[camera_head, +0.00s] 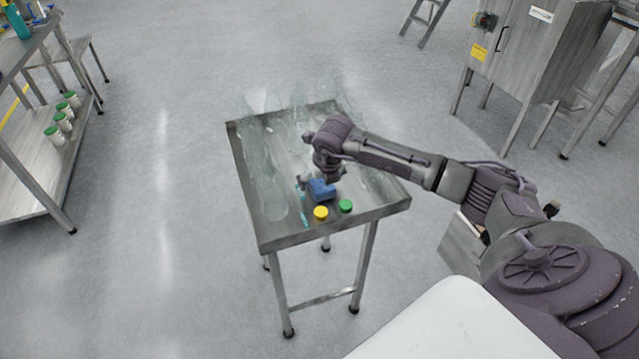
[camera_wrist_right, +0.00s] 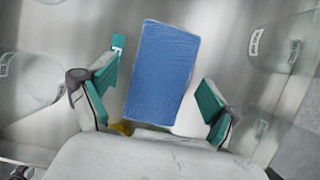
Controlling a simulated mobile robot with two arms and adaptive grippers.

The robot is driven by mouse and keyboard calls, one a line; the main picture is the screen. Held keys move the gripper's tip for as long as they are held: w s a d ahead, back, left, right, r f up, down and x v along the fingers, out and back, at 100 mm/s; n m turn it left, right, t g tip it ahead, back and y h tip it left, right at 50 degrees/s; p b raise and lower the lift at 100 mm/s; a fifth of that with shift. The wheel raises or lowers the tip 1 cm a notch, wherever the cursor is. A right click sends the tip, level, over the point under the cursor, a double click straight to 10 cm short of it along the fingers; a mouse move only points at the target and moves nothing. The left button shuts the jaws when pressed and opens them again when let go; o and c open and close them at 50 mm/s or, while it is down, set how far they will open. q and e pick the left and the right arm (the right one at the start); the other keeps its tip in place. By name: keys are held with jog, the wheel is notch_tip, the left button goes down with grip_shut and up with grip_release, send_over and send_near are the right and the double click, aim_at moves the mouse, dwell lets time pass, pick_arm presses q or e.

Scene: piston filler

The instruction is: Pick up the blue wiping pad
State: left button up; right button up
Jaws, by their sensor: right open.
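The blue wiping pad (camera_head: 322,191) lies on the small steel table (camera_head: 280,233), near its front. In the right wrist view the pad (camera_wrist_right: 161,72) is a blue rectangle, slightly tilted, with its near end between the fingers. My right gripper (camera_wrist_right: 157,100) is open, with one teal-padded finger on each side of the pad and gaps on both sides. In the head view the right gripper (camera_head: 318,181) is over the pad and partly hides it. I cannot tell its exact height above the pad. My left gripper is not in view.
A yellow lid (camera_head: 321,213) and a green lid (camera_head: 345,206) sit in front of the pad. A teal tool (camera_head: 303,208) lies left of it. Clear, see-through items stand on the table's back and left. A steel cabinet (camera_head: 520,50) stands at back right.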

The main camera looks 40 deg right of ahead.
aim_at(320, 181)
jog(key=shift+f+b, duration=0.2)
jog(key=shift+b, duration=0.1)
dwell(0.4)
jog(key=c, duration=1.2)
jog(key=shift+r+p, duration=0.55)
jog(key=shift+p, duration=0.05)
jog(key=shift+c, duration=0.2)
notch_tip(320, 181, up, 9)
jog(key=shift+f+b, duration=0.15)
jog(key=shift+b, duration=1.05)
jog(key=shift+r, duration=0.4)
